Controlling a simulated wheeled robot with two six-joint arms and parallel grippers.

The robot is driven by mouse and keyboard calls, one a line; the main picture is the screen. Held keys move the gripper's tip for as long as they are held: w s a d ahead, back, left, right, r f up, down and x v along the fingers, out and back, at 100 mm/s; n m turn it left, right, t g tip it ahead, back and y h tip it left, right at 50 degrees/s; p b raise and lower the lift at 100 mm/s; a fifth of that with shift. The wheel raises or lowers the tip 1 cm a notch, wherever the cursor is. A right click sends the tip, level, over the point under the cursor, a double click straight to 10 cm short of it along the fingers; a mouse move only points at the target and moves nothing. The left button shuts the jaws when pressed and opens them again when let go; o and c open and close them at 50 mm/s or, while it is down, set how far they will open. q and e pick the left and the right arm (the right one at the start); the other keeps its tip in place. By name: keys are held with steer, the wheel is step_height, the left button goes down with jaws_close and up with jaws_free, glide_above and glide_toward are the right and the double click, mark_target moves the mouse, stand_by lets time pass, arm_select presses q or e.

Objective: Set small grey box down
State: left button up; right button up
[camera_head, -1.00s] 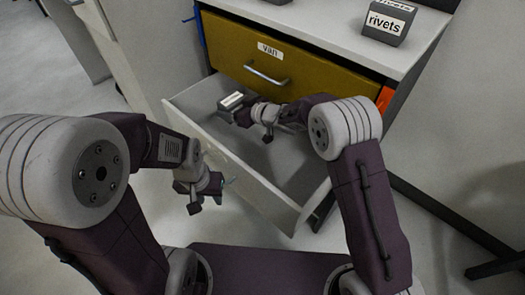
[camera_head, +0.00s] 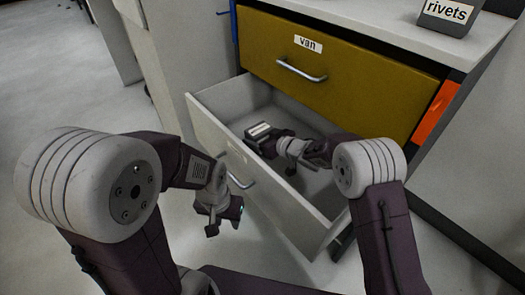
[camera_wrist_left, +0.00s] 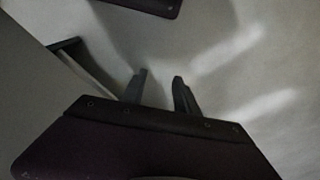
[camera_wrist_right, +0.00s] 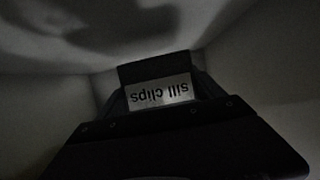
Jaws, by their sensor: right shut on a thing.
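The small grey box (camera_head: 262,132) has a white label, which reads "sill clips" upside down in the right wrist view (camera_wrist_right: 158,92). My right gripper (camera_head: 272,143) is shut on it, inside the open lower drawer (camera_head: 215,118). The box is low between the drawer walls; I cannot tell whether it touches the drawer floor. My left gripper (camera_head: 226,220) is outside the drawer, in front of its face near the handle. In the left wrist view its two fingers (camera_wrist_left: 160,92) are apart with nothing between them.
A closed mustard drawer (camera_head: 370,85) labelled "van" is above the open drawer. A grey box labelled "rivets" (camera_head: 446,14) stands on the cabinet top (camera_head: 385,25). The drawer's front wall and handle (camera_head: 240,180) lie between my arms. Floor is free at the left.

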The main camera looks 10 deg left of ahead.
step_height(320, 180, down, 4)
steer(key=b, duration=0.3)
steer(key=shift+r, duration=0.4)
steer(key=shift+f, duration=0.2)
steer(key=o, duration=1.5)
steer(key=shift+o, duration=0.2)
steer(key=shift+r, duration=0.2)
steer(key=p+v, duration=0.4)
steer(key=v, duration=0.3)
steer(key=shift+r, duration=0.1)
steer(key=shift+s+d, duration=0.2)
